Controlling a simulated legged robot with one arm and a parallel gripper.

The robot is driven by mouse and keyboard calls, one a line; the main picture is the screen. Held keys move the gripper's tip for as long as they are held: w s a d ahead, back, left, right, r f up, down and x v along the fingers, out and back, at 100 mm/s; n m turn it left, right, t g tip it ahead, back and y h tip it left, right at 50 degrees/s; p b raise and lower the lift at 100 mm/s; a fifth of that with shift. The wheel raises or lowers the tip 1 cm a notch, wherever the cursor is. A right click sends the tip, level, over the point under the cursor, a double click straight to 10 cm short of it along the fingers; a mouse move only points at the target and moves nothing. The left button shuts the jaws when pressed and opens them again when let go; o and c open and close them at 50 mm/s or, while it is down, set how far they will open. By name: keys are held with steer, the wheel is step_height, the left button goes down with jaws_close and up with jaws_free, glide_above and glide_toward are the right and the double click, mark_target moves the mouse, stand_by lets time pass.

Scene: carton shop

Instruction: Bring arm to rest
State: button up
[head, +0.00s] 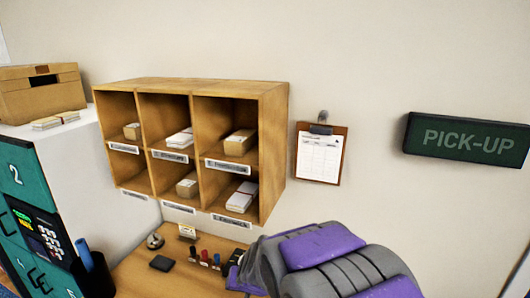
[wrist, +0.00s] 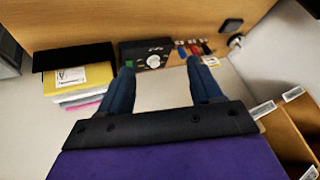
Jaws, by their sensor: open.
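My arm (head: 340,262), purple and grey, reaches in from the lower right of the head view, in front of the wall and above the desk. In the wrist view my gripper (wrist: 160,72) shows two dark blue fingers spread apart with nothing between them. A black box with a dial (wrist: 150,54) shows beyond the fingertips, apart from them as far as I can tell. In the head view the fingers are mostly hidden by the arm and the frame's lower edge.
A wooden pigeonhole shelf (head: 190,85) with envelopes and small boxes hangs left of my arm. The wooden desk (head: 135,268) below holds several stamps (head: 204,257). A clipboard (head: 320,152) and a PICK-UP sign (head: 466,138) hang on the wall. Folders (wrist: 78,78) show in the wrist view.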

steer(key=s+d+r+g+h+b, duration=0.1)
steer(key=s+d+g, duration=0.1)
steer(key=s+d, duration=0.4)
steer(key=s+d+g+h+b, duration=0.1)
steer(key=s+d+g, duration=0.2)
steer(key=s, duration=1.4)
steer(key=s+d+r+g+h+b, duration=0.1)
steer(key=s+d+g, duration=0.1)
steer(key=s+d, duration=0.9)
steer(key=shift+s+r+g, duration=0.35)
steer(key=shift+s+g, duration=0.05)
steer(key=shift+s, duration=0.2)
